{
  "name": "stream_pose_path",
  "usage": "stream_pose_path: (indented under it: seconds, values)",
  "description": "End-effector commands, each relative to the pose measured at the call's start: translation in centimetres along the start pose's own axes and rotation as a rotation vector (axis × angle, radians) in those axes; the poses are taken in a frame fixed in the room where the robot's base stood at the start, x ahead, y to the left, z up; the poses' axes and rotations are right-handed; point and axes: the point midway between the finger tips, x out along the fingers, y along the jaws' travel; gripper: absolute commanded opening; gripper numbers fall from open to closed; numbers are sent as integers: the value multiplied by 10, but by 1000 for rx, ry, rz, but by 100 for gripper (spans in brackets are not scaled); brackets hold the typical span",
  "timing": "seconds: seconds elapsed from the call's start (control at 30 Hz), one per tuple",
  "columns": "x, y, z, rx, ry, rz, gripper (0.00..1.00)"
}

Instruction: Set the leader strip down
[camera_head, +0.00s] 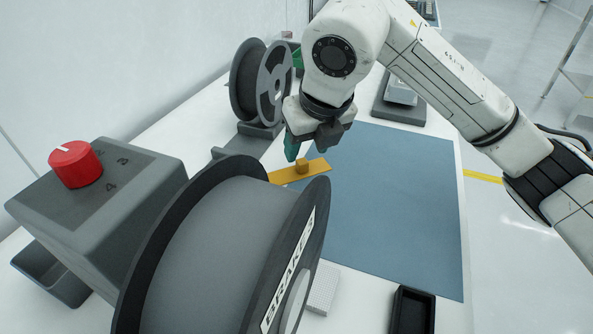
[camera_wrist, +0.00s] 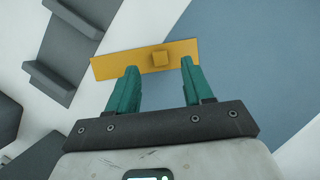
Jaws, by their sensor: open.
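The leader strip (camera_head: 285,175) is a flat orange strip with a small raised orange block (camera_head: 302,166) on it. It lies at the left edge of the blue mat (camera_head: 395,200), partly behind the large reel in the head view. In the wrist view the strip (camera_wrist: 120,62) lies past my fingertips, with its block (camera_wrist: 160,58) between the lines of the two fingers. My gripper (camera_wrist: 158,75) has teal fingers set apart, with nothing between them. In the head view my gripper (camera_head: 291,155) is just above and beside the strip; one finger is mostly hidden.
A smaller reel (camera_head: 262,82) stands behind. A grey box with a red knob (camera_head: 76,164) is at left. A black tray (camera_head: 413,310) is at the front right. Most of the blue mat is clear.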

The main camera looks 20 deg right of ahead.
Motion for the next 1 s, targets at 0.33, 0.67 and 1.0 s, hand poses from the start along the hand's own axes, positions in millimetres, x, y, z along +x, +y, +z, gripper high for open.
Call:
stream_pose_path:
  seconds: [0.33,0.67,1.0]
  values:
    - [42,0,-2,0,2,1,51]
    - [43,0,-1,1,1,0,42]
    - [43,0,-2,1,1,0,10]
